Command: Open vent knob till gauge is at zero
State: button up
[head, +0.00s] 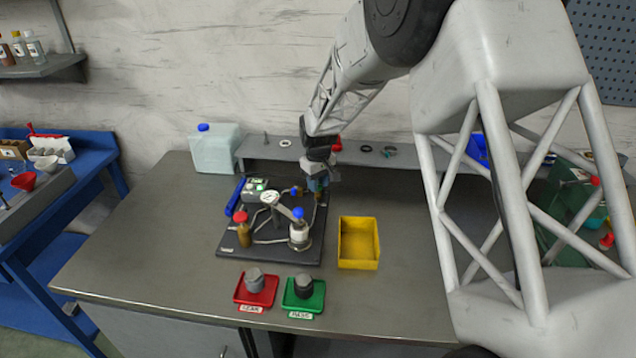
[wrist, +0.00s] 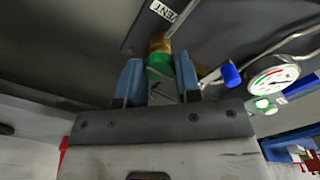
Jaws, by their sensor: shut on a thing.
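My gripper (head: 318,186) reaches down at the back right corner of the dark rig board (head: 232,246). In the wrist view its blue fingers (wrist: 159,78) stand on either side of the green vent knob (wrist: 158,63) and are shut on it. The knob sits on a brass fitting beside a white VENT label (wrist: 163,10). The round pressure gauge (wrist: 272,77) is at the right of the wrist view, and it also shows in the head view (head: 269,197). Its needle is too small to read surely. The knob is hidden by the gripper in the head view.
A blue-handled valve (wrist: 231,75) is close to the right finger. A yellow bin (head: 358,262) stands right of the board. A red tray (head: 240,297) and a green tray (head: 318,300), each with a grey piece, lie in front. The table's left side is clear.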

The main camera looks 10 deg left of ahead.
dwell(0.4)
jog(key=o, duration=0.9)
jog(key=shift+r, duration=3.9)
